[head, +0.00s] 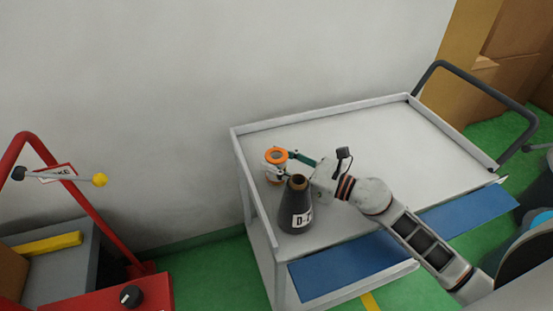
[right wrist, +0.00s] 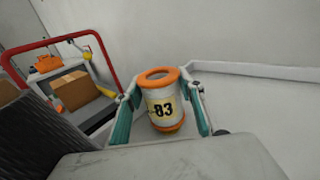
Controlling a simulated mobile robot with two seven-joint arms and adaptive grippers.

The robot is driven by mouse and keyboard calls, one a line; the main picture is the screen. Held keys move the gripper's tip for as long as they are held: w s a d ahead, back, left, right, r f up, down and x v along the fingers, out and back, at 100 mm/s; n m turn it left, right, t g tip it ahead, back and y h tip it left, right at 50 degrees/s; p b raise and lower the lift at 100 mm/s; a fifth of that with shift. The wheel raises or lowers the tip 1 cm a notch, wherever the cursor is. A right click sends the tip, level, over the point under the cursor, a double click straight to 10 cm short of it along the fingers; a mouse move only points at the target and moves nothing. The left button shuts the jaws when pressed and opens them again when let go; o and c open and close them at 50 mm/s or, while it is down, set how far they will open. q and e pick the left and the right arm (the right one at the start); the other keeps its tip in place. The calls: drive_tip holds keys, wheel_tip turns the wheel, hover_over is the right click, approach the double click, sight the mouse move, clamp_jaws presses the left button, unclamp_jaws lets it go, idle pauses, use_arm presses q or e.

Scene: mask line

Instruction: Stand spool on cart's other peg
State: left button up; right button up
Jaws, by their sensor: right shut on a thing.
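The spool (head: 276,157) has orange end rings and a white body with a pale label, which reads 83 in the right wrist view (right wrist: 161,106). It is upright over the left end of the white cart (head: 375,125). My right gripper (head: 284,166) is shut on it, with a teal pad on either side in the right wrist view (right wrist: 163,112). I cannot tell whether the spool touches the cart or hangs just above it. No peg shows in either view. My left gripper is not in view.
A dark cone (head: 295,210) with a white label stands on the cart just in front of the spool, close to my right gripper. The cart has a raised rim; its right part is clear. A red-framed cart (head: 80,195) stands at the left, and a wall is behind.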

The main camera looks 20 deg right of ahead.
drive_tip(key=shift+f+b, duration=0.5)
drive_tip(key=shift+f, duration=0.1)
idle(0.7)
drive_tip(key=o, duration=1.3)
